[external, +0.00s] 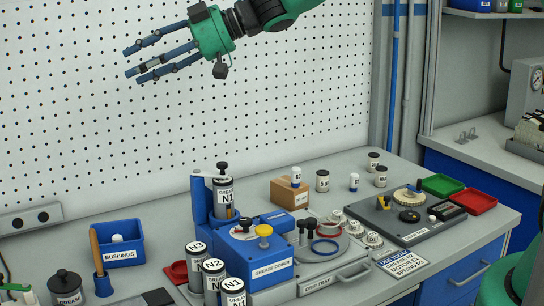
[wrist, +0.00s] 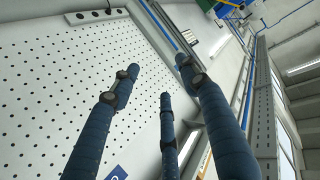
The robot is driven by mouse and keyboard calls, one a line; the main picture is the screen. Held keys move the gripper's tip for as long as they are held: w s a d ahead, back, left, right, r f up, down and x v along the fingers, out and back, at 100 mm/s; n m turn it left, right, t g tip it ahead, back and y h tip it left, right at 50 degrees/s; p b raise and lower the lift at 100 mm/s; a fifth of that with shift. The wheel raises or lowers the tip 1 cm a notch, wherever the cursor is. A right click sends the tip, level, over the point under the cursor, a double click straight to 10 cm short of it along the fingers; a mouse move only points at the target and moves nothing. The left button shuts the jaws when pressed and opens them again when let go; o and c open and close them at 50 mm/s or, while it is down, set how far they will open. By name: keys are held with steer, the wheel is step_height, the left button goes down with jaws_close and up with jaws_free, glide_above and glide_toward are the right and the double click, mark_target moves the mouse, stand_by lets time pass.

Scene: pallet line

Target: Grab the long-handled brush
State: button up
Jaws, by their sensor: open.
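A tan wooden handle (external: 97,250) stands upright in a narrow blue holder (external: 103,285) at the left of the bench in the external view. It looks like the long-handled brush; its lower end is hidden in the holder. My gripper (external: 134,64) is high in front of the pegboard, far above the handle, with its blue fingers spread and pointing left. Nothing is between them. In the wrist view my gripper (wrist: 160,77) also shows open and empty, and the brush is not visible there.
A blue bushings bin (external: 122,250) stands beside the handle. A dark lidded jar (external: 66,287) is to its left. Grease canisters (external: 199,262) and a blue grease device (external: 262,247) stand to the right. The space around my gripper is clear.

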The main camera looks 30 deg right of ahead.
step_height(320, 180, down, 3)
steer(key=s+a+g, duration=0.1)
steer(key=s+a, duration=0.1)
steer(key=a, duration=0.1)
glide_toward(105, 239)
steer(key=d, duration=0.4)
steer(key=shift+w+r+n+y, duration=0.15)
steer(key=shift+r+n+y, duration=0.1)
steer(key=shift+n+y, duration=0.05)
steer(key=shift+a, duration=0.2)
steer(key=x, duration=0.8)
steer(key=shift+f, duration=0.2)
steer(key=shift+w+a, duration=0.1)
steer(key=shift+a, duration=0.15)
steer(key=shift+b+x, duration=0.45)
steer(key=shift+x, duration=2.05)
steer(key=shift+f, duration=0.1)
steer(key=shift+d, duration=0.1)
steer(key=shift+c, duration=0.3)
steer(key=c, duration=1)
